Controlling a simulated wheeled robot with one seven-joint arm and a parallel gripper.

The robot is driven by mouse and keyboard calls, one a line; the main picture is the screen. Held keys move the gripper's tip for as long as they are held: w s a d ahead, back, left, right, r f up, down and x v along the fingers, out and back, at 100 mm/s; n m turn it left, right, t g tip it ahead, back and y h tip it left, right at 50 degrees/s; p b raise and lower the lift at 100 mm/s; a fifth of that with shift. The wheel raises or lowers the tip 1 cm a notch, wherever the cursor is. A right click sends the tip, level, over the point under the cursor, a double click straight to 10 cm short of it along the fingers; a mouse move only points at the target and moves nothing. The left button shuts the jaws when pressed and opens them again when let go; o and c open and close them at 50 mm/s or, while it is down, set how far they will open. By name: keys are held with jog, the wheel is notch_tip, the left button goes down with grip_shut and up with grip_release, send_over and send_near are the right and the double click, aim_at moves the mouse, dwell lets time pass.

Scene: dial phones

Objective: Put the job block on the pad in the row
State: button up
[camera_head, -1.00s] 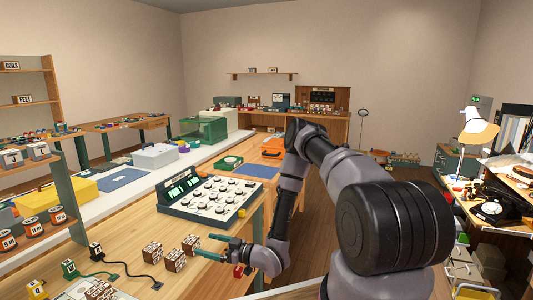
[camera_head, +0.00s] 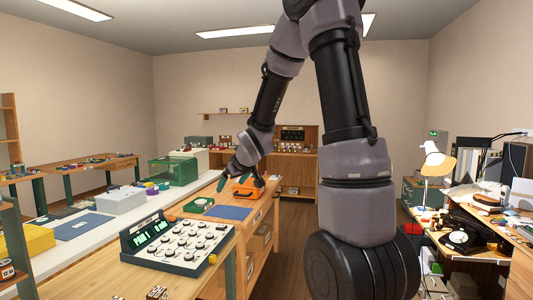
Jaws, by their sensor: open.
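My gripper (camera_head: 241,184) is open over the far wooden bench, at an orange case (camera_head: 243,189). Its teal fingers spread to either side of the case's upper part; I cannot tell if they touch it. Brown blocks with white labels (camera_head: 157,293) show at the bottom edge, partly cut off, in front of the dial console (camera_head: 178,242). I cannot tell which thing is the job block. A flat blue mat (camera_head: 229,212) lies on the bench in front of the case. Another blue mat (camera_head: 82,227) lies on the white counter. Which one is the pad is unclear.
A grey box (camera_head: 121,201) and a green clear-sided case (camera_head: 169,173) stand on the white counter. A cluttered desk with a lamp (camera_head: 437,160) and black telephone (camera_head: 460,236) is at right.

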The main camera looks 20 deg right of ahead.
jog(key=s+d+r+m, duration=0.1)
jog(key=s+r+m, duration=0.1)
jog(key=s+r, duration=0.3)
jog(key=s+d+r+m+g+h, duration=0.1)
jog(key=s+r+m, duration=0.1)
jog(key=s+r, duration=0.4)
jog(key=s, duration=0.3)
jog(key=shift+s+d+m, duration=0.15)
jog(key=shift+d+m, duration=0.15)
jog(key=shift+d, duration=0.05)
jog(key=shift+o, duration=0.2)
jog(key=s+a+r+m+y, duration=0.1)
jog(key=s, duration=0.6)
jog(key=s+a+r+m+g, duration=0.1)
jog(key=s+r+m, duration=0.1)
jog(key=s, duration=0.5)
jog(key=shift+a+r+y, duration=0.2)
jog(key=shift+r+y, duration=0.1)
jog(key=shift+y, duration=0.1)
jog(key=shift+s+a+g, duration=0.15)
jog(key=shift+s+g, duration=0.25)
